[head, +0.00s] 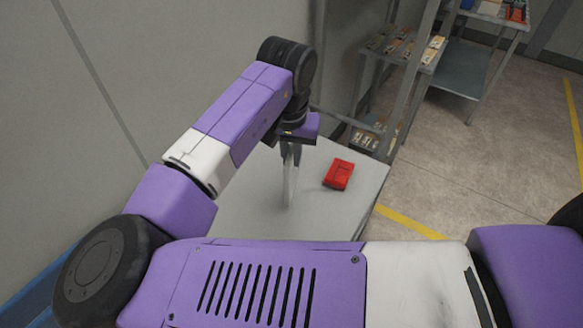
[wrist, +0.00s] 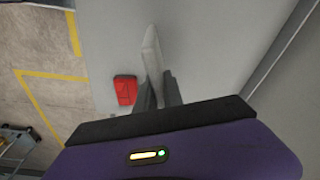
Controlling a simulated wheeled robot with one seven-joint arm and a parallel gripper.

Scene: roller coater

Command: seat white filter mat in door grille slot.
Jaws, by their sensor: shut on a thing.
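The white filter mat (wrist: 152,58) is a thin pale piece held on edge between the fingers of my gripper (wrist: 158,95) in the wrist view. In the head view the mat (head: 291,185) hangs below my gripper (head: 290,155), over a light grey table top (head: 250,215). I cannot tell whether its lower edge touches the table. The gripper is shut on the mat. I cannot make out the door grille slot in either view.
A red box-like object (head: 338,174) lies on the table to the right of the mat; it also shows in the wrist view (wrist: 125,90). A metal rack (head: 400,75) with small items stands behind the table. Open floor with yellow lines (head: 450,170) lies to the right.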

